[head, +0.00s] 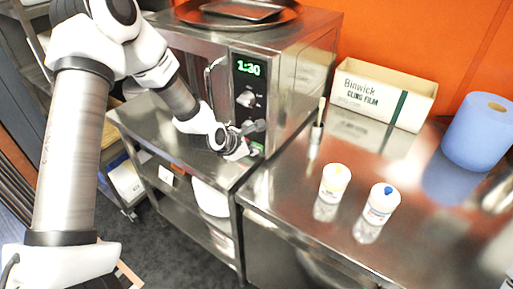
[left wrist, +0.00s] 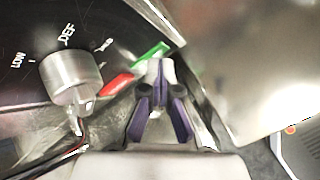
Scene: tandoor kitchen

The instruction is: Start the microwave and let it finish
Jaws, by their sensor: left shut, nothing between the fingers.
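The steel microwave (head: 300,75) stands on a steel counter, with its control panel on the right of its front. Its green display (head: 248,68) reads 1:30. My left gripper (head: 250,149) is shut and empty at the lower part of the panel. In the left wrist view the gripper's purple-edged fingers (left wrist: 160,80) are together, close to a green button (left wrist: 150,55) and a red button (left wrist: 116,85). Whether they touch a button I cannot tell. A metal dial (left wrist: 74,77) with LOW and DEF marks is left of them. My right gripper is not in view.
A Binwick cling film box (head: 383,93), a blue roll (head: 478,131) and two white bottles (head: 334,183) (head: 379,205) stand on the steel counter (head: 285,205) to the right. A dark tray (head: 242,10) lies on the microwave. Shelves are below.

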